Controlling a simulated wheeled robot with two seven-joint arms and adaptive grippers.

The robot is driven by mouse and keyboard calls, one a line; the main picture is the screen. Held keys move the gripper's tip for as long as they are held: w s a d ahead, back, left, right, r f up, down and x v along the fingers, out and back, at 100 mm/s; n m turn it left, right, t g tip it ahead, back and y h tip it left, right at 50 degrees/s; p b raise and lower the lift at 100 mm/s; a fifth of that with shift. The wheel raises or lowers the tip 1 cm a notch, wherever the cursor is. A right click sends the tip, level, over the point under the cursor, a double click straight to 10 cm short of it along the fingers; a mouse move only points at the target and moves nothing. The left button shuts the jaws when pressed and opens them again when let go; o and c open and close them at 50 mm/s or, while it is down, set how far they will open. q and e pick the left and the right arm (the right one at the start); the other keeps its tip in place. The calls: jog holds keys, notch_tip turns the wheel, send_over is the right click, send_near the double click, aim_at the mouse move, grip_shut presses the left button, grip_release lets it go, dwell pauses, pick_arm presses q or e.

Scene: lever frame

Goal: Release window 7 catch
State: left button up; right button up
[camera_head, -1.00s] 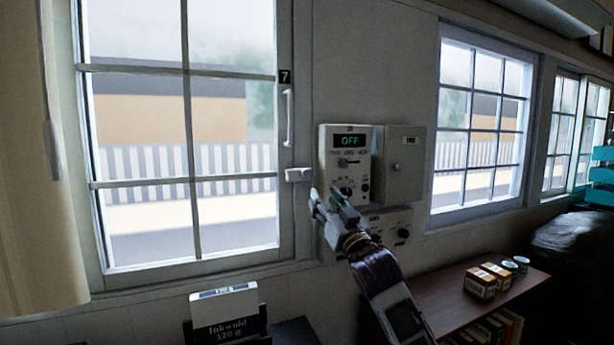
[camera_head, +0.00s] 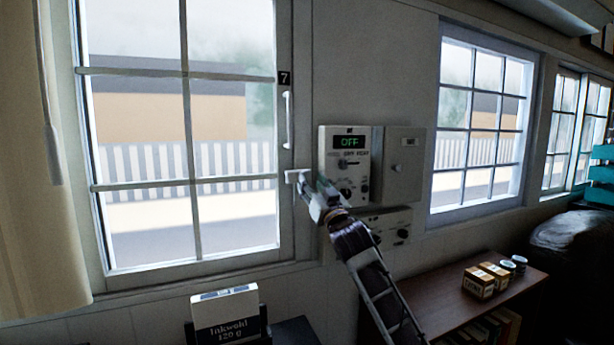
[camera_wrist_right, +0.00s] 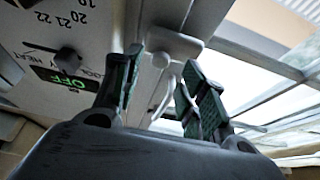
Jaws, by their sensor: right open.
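Window 7 (camera_head: 185,150) is the large paned window at left, with a black "7" plate (camera_head: 284,77) on its frame. Its white catch (camera_head: 291,176) sits on the right side of the frame, below a vertical white pull handle (camera_head: 287,118). My right gripper (camera_head: 306,189) is open, its fingertips close to the catch and partly covering its right end. In the wrist view, the catch (camera_wrist_right: 180,46) lies just beyond the open fingertips (camera_wrist_right: 163,65); I cannot tell whether they touch it. My left gripper is not in view.
A control box (camera_head: 345,150) reading "OFF" is mounted right of the catch, beside a plain wall box (camera_head: 402,165) and above a lower panel (camera_head: 393,230). A low wooden shelf (camera_head: 450,300) with small boxes stands at lower right. An Inkwold box (camera_head: 225,315) stands below the window.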

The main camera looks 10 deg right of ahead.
aim_at(306, 175)
jog(key=shift+p+x, duration=0.35)
jog(key=shift+x, duration=1.5)
jog(key=shift+w+a+r, duration=0.1)
jog(key=shift+w+r, duration=0.05)
jog(key=shift+w, duration=0.2)
jog(key=c, duration=0.8)
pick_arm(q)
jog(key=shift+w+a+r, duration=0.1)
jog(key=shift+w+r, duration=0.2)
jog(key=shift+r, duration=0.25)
pick_arm(e)
grip_shut()
